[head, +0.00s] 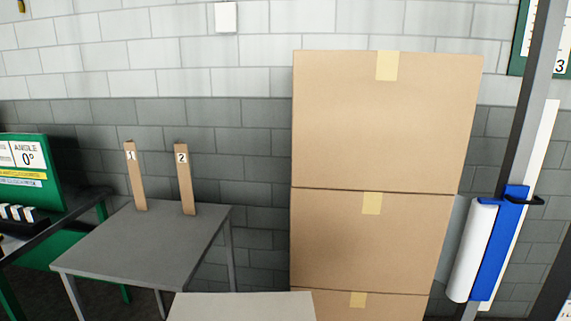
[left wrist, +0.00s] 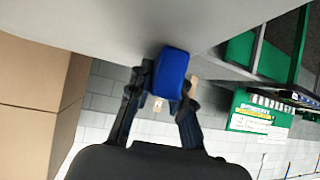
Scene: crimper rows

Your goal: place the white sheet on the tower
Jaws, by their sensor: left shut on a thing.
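A pale, flat white sheet (head: 240,308) shows at the bottom edge of the head view, mostly cut off. In the left wrist view a broad pale surface (left wrist: 90,22), apparently the same sheet, fills the top. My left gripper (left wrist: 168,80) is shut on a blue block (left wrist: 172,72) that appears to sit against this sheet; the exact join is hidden. A tall stack of cardboard boxes (head: 380,125), which may be the tower, stands right of centre against the wall. It shows at the left of the left wrist view (left wrist: 35,85). My right gripper is in neither view.
A grey table (head: 140,240) at left carries two wooden posts marked 1 (head: 136,180) and 2 (head: 186,185). A green station (head: 30,180) stands farther left. At right are a dark upright pole and a blue-and-white roll-like object (head: 498,245).

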